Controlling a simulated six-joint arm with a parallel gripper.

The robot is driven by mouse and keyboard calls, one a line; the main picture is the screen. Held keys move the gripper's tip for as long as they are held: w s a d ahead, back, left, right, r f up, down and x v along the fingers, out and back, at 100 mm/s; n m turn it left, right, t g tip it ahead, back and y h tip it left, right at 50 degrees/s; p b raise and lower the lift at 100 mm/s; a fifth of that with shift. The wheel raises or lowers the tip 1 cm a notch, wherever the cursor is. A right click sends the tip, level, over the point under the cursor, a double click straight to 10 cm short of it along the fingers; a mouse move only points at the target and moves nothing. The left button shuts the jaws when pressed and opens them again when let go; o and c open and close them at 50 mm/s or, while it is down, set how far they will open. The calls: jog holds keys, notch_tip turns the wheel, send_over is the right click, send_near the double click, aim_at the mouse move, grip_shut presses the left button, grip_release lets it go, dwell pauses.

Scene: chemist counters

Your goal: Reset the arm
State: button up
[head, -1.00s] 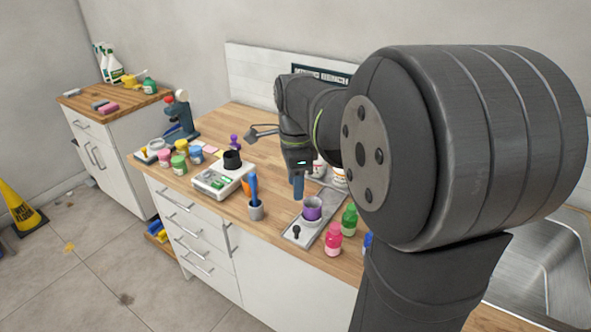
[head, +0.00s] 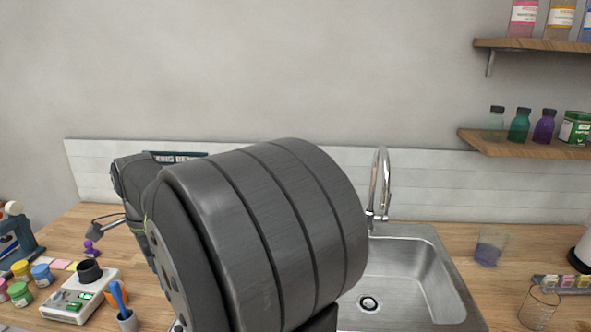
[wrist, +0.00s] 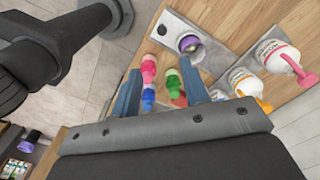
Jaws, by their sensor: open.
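My arm (head: 265,235) fills the lower middle of the head view, with its far links bent down over the counter at the left. Its fingers are hidden there behind my own arm link. In the wrist view my gripper (wrist: 160,84) shows two blue fingers spread apart with nothing held between them. Beyond the gap, pink (wrist: 148,70), blue (wrist: 148,98) and green (wrist: 172,85) bottles stand on the wooden counter. Whether the fingers touch any of them cannot be told.
A grey plate carries a cup with a purple top (wrist: 190,43). White pump bottles (wrist: 275,55) stand right of the fingers. A steel sink (head: 440,280) with a tap (head: 378,185) lies right of my arm. A scale (head: 75,305) and jars are at left; shelves (head: 530,142) hang at right.

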notch_tip(320, 180, down, 17)
jog(key=shift+w+r, duration=0.1)
dwell(0.4)
dwell(2.3)
